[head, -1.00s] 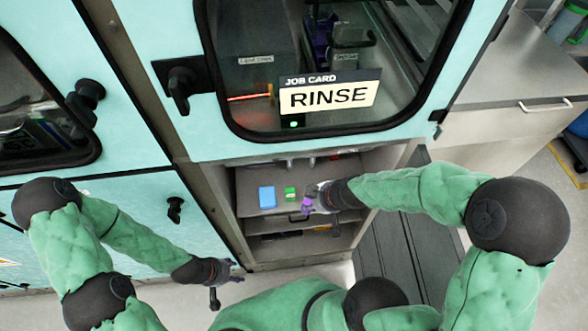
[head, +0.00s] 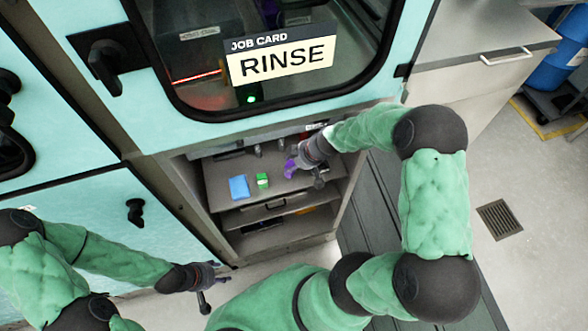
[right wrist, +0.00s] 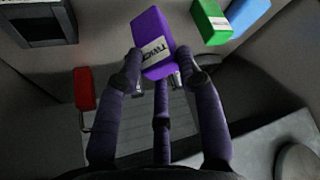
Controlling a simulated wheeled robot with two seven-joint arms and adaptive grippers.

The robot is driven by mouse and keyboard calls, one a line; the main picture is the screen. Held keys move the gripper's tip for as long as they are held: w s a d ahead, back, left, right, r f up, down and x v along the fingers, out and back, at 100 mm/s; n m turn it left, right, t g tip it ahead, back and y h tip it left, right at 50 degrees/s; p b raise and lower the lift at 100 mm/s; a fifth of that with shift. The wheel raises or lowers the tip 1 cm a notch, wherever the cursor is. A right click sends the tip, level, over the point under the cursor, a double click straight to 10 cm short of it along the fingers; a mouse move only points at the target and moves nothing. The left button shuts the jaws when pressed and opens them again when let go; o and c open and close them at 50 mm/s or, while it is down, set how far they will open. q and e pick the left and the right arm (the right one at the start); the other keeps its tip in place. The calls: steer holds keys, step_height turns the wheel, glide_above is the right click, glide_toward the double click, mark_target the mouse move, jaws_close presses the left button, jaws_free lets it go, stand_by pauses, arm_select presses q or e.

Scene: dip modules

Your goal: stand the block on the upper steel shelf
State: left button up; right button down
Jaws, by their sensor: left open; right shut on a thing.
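A purple block (right wrist: 152,42) with a white label is pinched between the fingertips of my right gripper (right wrist: 165,65). In the head view the purple block (head: 290,166) and my right gripper (head: 295,162) are over the right part of the upper steel shelf (head: 219,170), inside the open bay. Whether the block touches the shelf cannot be told. In the right wrist view the block looks slightly tilted. My left gripper (head: 212,281) is open and empty, low in front of the cabinet.
A blue block (head: 239,187) and a green block (head: 262,180) stand on the upper shelf, left of the purple block. A lower shelf (head: 275,237) lies beneath. A red object (right wrist: 85,90) shows in the right wrist view. The bay's side walls are close.

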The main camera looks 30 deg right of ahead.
mark_target(294, 173)
steer(key=shift+w+d+f, duration=0.25)
steer(key=shift+f, duration=0.15)
step_height(294, 173, down, 3)
steer(key=shift+w+d+f+b, duration=0.1)
steer(key=shift+f+b, duration=0.1)
steer(key=shift+b, duration=0.9)
steer(key=shift+f, duration=0.1)
steer(key=c, duration=0.8)
jaws_free()
